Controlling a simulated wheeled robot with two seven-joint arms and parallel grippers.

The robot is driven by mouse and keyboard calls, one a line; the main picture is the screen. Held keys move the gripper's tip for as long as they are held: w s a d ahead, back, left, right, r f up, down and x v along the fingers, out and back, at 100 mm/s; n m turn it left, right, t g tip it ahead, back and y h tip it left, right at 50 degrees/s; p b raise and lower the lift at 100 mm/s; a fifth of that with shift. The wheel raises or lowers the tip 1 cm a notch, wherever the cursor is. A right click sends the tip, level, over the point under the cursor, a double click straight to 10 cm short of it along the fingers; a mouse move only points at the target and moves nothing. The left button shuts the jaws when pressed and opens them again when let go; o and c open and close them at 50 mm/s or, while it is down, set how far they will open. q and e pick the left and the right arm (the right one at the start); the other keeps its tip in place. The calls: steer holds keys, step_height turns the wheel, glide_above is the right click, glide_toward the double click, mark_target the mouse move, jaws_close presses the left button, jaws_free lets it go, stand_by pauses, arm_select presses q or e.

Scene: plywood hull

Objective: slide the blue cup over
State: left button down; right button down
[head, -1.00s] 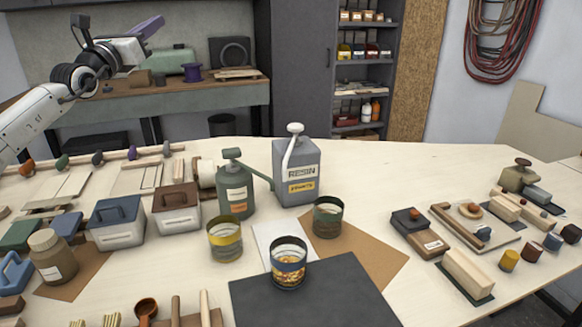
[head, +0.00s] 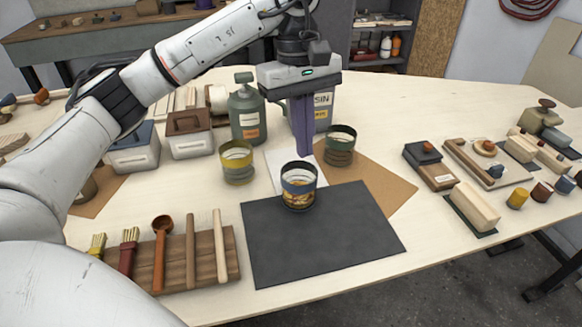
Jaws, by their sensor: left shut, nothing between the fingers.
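The blue cup (head: 298,188) is a clear cup with a blue band and golden bits inside. It stands upright at the back edge of a dark mat (head: 325,245). My left gripper (head: 304,151) points down with its purple fingers shut and empty. Its fingertips show just above the cup's far rim in the picture; I cannot tell whether they touch it. A similar cup with a yellow band (head: 237,163) stands to the left, and one with a green band (head: 340,147) stands behind to the right. My right gripper is out of view.
A white sheet (head: 283,180) and a brown sheet (head: 385,185) lie behind the mat. A green pump bottle (head: 247,112) and a grey resin can (head: 323,115) stand behind. A tool board (head: 220,262) lies left of the mat. The mat's front is clear.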

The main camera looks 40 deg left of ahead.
mark_target(287, 169)
arm_select(q)
steer(key=shift+y, duration=0.6)
steer(key=a+f, duration=0.1)
steer(key=f, duration=0.2)
steer(key=a+f, duration=0.1)
steer(key=f, duration=0.2)
steer(key=a+f, duration=0.2)
steer(key=f, duration=0.1)
steer(key=shift+w+p, duration=0.1)
steer(key=shift+p, duration=0.25)
